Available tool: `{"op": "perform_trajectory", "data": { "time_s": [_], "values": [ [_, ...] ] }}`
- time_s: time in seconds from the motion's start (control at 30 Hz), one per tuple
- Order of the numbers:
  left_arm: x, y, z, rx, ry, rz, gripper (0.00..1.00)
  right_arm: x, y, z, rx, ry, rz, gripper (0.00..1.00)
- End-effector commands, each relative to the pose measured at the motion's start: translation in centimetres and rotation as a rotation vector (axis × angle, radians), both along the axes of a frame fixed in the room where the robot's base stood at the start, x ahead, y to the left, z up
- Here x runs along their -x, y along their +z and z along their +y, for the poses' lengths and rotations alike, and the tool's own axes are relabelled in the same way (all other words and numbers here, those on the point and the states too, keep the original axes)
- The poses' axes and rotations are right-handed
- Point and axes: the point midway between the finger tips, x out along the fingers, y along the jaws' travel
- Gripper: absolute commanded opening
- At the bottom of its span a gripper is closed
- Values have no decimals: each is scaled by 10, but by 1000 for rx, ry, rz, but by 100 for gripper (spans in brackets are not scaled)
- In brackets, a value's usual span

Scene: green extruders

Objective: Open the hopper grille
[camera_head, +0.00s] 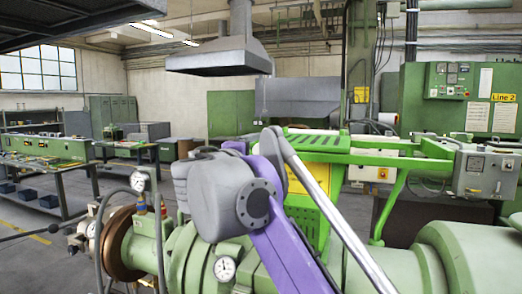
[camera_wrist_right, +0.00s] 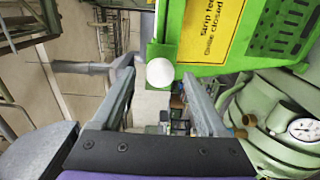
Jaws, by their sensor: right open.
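The green hopper (camera_head: 311,190) stands in the middle of the head view, with a yellow label on its side. Green slats, which look like the grille (camera_head: 335,146), lie roughly flat across its top. In the right wrist view the green hopper panel (camera_wrist_right: 186,50) with its yellow label fills the upper right. A white ball knob (camera_wrist_right: 160,72) sits at its edge. My right gripper (camera_wrist_right: 160,84) is open, and the knob appears between its fingertips; contact cannot be told. In the head view my purple arm hides this gripper. My left gripper is not in view.
The green extruder barrel (camera_head: 432,265) with round gauges (camera_head: 225,268) runs along the front. A grey control box (camera_head: 487,172) stands right of the hopper. Workbenches (camera_head: 45,152) stand far left, and a grey hood (camera_head: 220,58) hangs behind. Open floor shows at left.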

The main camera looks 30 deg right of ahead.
Motion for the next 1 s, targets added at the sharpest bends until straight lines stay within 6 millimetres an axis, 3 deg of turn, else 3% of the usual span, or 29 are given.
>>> {"op": "perform_trajectory", "data": {
  "time_s": [0.2,0.57,1.0],
  "values": [
    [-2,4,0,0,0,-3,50,-17,1,-21,-1,-1,-1,76],
    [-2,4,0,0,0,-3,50,-20,0,-24,-1,0,0,76],
    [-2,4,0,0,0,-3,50,-20,-1,-24,-1,0,0,0]
  ]
}}
